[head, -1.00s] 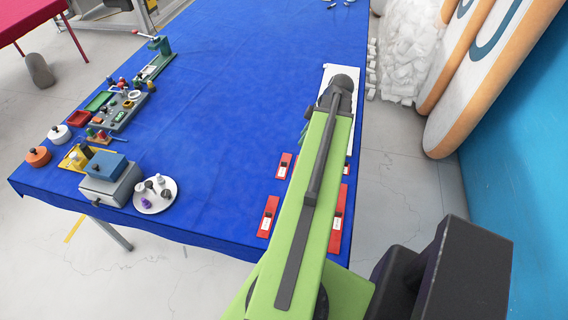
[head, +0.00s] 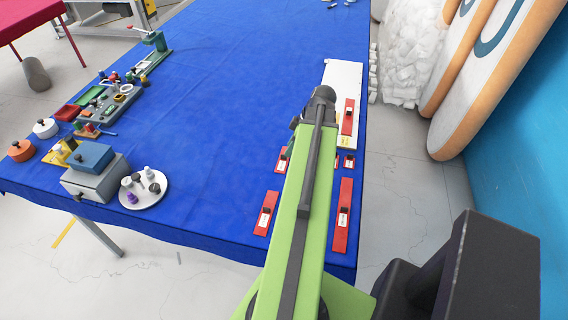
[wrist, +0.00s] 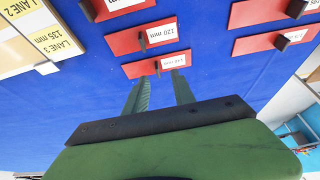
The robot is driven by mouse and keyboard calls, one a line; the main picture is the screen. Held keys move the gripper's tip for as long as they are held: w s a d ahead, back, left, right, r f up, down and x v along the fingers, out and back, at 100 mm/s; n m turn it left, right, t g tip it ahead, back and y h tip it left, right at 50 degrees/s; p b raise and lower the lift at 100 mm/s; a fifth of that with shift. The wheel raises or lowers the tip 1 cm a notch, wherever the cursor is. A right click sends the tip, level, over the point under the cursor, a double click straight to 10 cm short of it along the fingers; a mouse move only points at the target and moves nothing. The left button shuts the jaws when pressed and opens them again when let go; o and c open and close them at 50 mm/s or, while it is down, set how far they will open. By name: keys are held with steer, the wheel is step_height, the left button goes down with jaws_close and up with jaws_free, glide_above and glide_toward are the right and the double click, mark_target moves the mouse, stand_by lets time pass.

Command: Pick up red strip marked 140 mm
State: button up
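Several red strips with white labels and small black grips lie on the blue table. In the wrist view, the nearest red strip (wrist: 156,65) lies just beyond my fingertips; its label is too small to read surely. The red strip behind it (wrist: 126,42) reads 120 mm. Another red strip (wrist: 276,40) lies to the right, its label unclear. My gripper (wrist: 160,77) is open and empty, its two fingers apart and pointing toward the nearest strip. In the head view, a long red strip (head: 342,230) and a shorter one (head: 265,222) lie near the front edge; my arm hides the gripper.
A grey box (head: 95,185) and a white plate (head: 145,198) stand left. The table's middle is clear.

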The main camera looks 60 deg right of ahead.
mark_target(284, 157)
steer(key=b+x, duration=0.4)
steer(key=x, duration=0.1)
steer(key=shift+w+d+f, duration=0.15)
steer(key=shift+w+d, duration=0.05)
jaws_close()
stand_by(1.1)
